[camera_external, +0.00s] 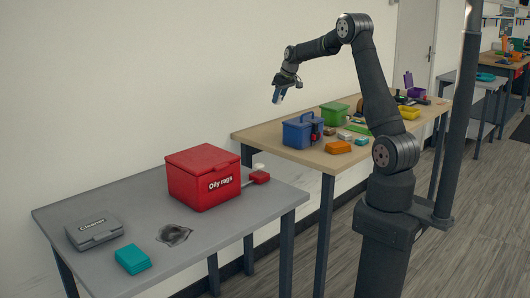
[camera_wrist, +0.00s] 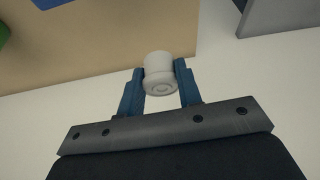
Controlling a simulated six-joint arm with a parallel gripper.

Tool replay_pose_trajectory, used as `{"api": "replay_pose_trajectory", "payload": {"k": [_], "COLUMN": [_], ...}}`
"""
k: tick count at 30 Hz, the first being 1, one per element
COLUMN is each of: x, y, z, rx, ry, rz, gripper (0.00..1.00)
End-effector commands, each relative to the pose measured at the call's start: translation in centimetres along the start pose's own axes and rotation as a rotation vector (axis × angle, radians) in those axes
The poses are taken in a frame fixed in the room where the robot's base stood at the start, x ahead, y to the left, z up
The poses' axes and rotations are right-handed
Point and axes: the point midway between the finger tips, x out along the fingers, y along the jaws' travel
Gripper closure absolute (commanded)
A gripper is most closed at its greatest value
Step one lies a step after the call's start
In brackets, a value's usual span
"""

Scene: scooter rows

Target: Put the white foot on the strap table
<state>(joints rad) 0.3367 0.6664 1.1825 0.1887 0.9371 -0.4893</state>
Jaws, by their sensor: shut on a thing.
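My gripper (camera_external: 279,97) is raised in the air, fingers down, near the gap between the wooden table (camera_external: 262,134) and the grey table (camera_external: 95,204). In the wrist view, the blue fingers of my gripper (camera_wrist: 160,82) are shut on the white foot (camera_wrist: 160,70), a short white cylinder with a rounded end. The foot is clear of any surface. No strap is clearly visible, so I cannot tell which table is the strap table.
The grey table holds a red "Oily rags" bin (camera_external: 203,178), a grey case (camera_external: 94,232), a teal box (camera_external: 133,259), a dark crumpled rag (camera_external: 174,235) and a small red item (camera_external: 259,177). The wooden table holds a blue toolbox (camera_external: 299,132), a green box (camera_external: 334,114) and an orange box (camera_external: 338,147).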

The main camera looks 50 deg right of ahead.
Motion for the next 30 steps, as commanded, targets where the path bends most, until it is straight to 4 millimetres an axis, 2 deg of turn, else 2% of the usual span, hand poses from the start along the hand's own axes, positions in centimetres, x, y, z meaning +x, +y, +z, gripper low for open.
{"api": "replay_pose_trajectory", "payload": {"k": [1, 6, 11, 18, 21, 24, 30], "x": [-0.5, -2.3, -4.3, -7.8, -9.4, -10.7, -12.4], "y": [2.8, 10.8, 17.6, 26.4, 29.4, 31.5, 33.9], "z": [1.2, 5.4, 10.3, 18.9, 22.7, 25.8, 30.0], "rx": [0.041, 0.163, 0.278, 0.449, 0.517, 0.571, 0.641], "ry": [0.000, 0.000, 0.000, 0.000, 0.001, 0.002, 0.001], "rz": [0.017, 0.067, 0.115, 0.186, 0.214, 0.237, 0.266], "gripper": [0.90, 0.90, 0.90, 0.90, 0.90, 0.90, 0.90]}}
